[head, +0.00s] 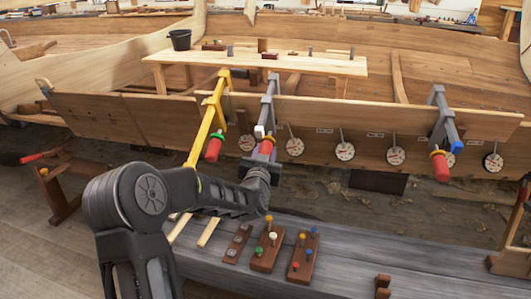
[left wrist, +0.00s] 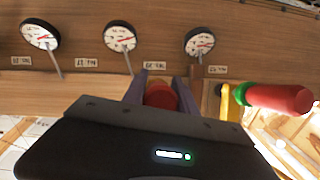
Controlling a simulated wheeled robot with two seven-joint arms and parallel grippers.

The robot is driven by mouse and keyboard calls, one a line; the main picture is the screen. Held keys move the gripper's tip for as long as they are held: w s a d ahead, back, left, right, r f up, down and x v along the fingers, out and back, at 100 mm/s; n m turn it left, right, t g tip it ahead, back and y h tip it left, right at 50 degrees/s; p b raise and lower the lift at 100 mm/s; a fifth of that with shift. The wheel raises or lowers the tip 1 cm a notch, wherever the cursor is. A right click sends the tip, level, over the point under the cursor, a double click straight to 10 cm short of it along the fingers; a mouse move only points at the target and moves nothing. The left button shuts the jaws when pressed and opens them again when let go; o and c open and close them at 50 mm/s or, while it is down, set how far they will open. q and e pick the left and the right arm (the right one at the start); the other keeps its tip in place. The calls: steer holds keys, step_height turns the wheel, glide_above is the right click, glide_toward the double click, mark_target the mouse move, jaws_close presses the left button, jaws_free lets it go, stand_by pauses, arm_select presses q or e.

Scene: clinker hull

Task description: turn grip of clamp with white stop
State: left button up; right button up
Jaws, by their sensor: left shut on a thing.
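The clamp with the white stop (head: 271,98) is the grey one in the middle, hung over the plank's top edge. Its white stop (head: 259,131) shows just above its red grip (head: 266,147). My left gripper (head: 264,157) reaches up to this grip from below. In the left wrist view the red grip (left wrist: 160,96) sits between the two fingers of my left gripper (left wrist: 161,88), which are shut on it. The grip's lower end is hidden by the gripper body. My right gripper is not in view.
Left of it hangs a yellow clamp (head: 205,124) with a green stop and red grip, close to my gripper. Another grey clamp (head: 437,105) hangs at right. Several dial gauges (head: 345,151) line the plank. A grey bench (head: 350,250) holds peg blocks (head: 267,258).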

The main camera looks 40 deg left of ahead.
arm_select(q)
jaws_close()
